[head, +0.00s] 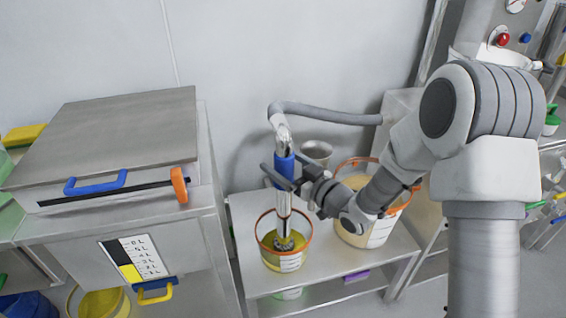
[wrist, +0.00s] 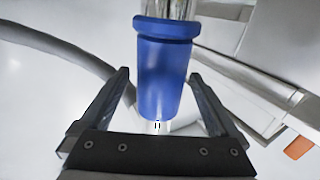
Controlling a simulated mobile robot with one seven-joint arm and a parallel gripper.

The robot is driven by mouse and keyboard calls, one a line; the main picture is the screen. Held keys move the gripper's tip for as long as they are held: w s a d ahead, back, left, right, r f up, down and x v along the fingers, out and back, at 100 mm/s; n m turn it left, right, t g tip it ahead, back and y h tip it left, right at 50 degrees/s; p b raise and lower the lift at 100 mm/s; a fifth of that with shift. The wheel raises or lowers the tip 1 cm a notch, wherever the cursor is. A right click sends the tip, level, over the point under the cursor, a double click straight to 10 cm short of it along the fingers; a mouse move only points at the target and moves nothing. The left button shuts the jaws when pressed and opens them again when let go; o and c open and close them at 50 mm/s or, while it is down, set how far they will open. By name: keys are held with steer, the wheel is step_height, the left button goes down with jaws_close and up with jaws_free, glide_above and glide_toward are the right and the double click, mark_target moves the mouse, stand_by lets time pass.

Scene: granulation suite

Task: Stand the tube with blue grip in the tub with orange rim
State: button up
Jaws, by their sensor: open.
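The tube (head: 284,215) with its blue grip (head: 283,168) stands upright, its lower end inside the small clear tub with orange rim (head: 283,262). The tub holds yellow material around the tube's foot. A grey hose joins the tube's top. My gripper (head: 278,170) is open at the height of the blue grip, one finger on each side. In the wrist view the blue grip (wrist: 165,75) lies between and beyond the open fingers (wrist: 159,76), with a gap on both sides. Whether the tube's foot touches the tub's floor is hard to tell.
A larger tub (head: 379,235), also with an orange rim, stands to the right behind my wrist on the same metal shelf (head: 330,268). A steel cabinet (head: 110,140) with blue handle is at left. The grey hose (head: 335,115) runs right along the wall.

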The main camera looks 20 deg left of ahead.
steer(key=p+v, duration=0.3)
steer(key=v, duration=1.4)
steer(key=shift+d, duration=0.25)
